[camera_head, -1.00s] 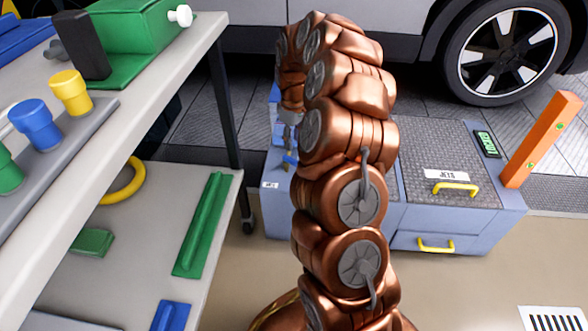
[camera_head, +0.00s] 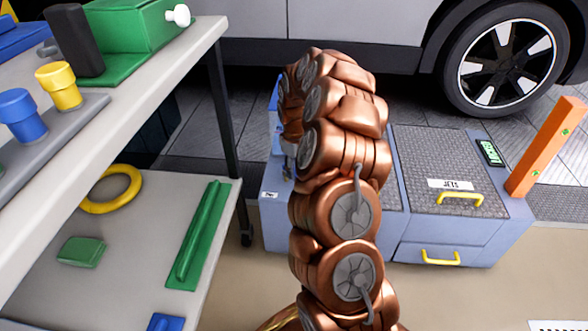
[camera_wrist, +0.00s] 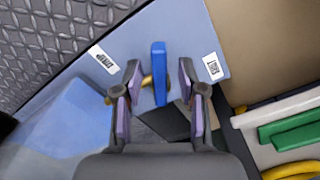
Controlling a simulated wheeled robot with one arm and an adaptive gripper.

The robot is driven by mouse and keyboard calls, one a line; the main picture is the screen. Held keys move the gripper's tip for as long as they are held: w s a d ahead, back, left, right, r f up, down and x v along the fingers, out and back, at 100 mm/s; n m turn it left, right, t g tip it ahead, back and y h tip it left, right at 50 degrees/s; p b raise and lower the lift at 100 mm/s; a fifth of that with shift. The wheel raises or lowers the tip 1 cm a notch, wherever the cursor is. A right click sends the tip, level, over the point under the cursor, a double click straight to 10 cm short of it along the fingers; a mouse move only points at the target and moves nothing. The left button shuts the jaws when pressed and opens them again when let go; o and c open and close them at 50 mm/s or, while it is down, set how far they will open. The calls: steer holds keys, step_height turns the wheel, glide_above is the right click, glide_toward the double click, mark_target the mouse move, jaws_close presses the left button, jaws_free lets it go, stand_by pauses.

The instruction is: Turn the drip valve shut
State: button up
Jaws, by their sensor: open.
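The drip valve's blue lever (camera_wrist: 159,72) stands upright in the wrist view, on a brass-coloured stem on the blue-grey cabinet face. My gripper (camera_wrist: 160,98) is open, with one finger on each side of the lever and a visible gap on both sides. The lever's lower end lies between the fingers. White labels flank it: a left one (camera_wrist: 103,60) and a right one (camera_wrist: 213,66), both turned and hard to read. In the head view my arm hides most of the gripper and the valve.
The grey-blue cabinet (camera_head: 450,238) with a tread-plate top and yellow handles stands behind my arm. A workbench (camera_head: 190,75) with a lower shelf is at left, close to the arm. An orange post (camera_head: 545,148) and a car wheel (camera_head: 505,55) are at right.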

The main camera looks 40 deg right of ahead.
jaws_close()
steer(key=shift+a+r+m+p, duration=0.1)
steer(key=shift+m+p, duration=0.2)
steer(key=shift+p, duration=0.15)
steer(key=shift+s+a+r+m+p, duration=0.15)
steer(key=shift+a+m+p, duration=0.1)
steer(key=shift+m+p, duration=0.8)
steer(key=m+p, duration=0.2)
steer(key=p, duration=0.1)
steer(key=shift+a, duration=0.4)
steer(key=m+p, duration=0.1)
steer(key=m, duration=0.1)
steer(key=a+m+p, duration=0.1)
steer(key=p, duration=0.1)
steer(key=shift+m, duration=0.35)
steer(key=shift+w+a+f+m+p, duration=0.1)
steer(key=shift+w+a+m+p, duration=0.15)
steer(key=shift+m+p, duration=0.6)
steer(key=shift+w+a+f+m+p, duration=0.1)
steer(key=shift+w+a+m+p, duration=0.1)
steer(key=shift+m+p, duration=0.6)
steer(key=shift+m, duration=0.25)
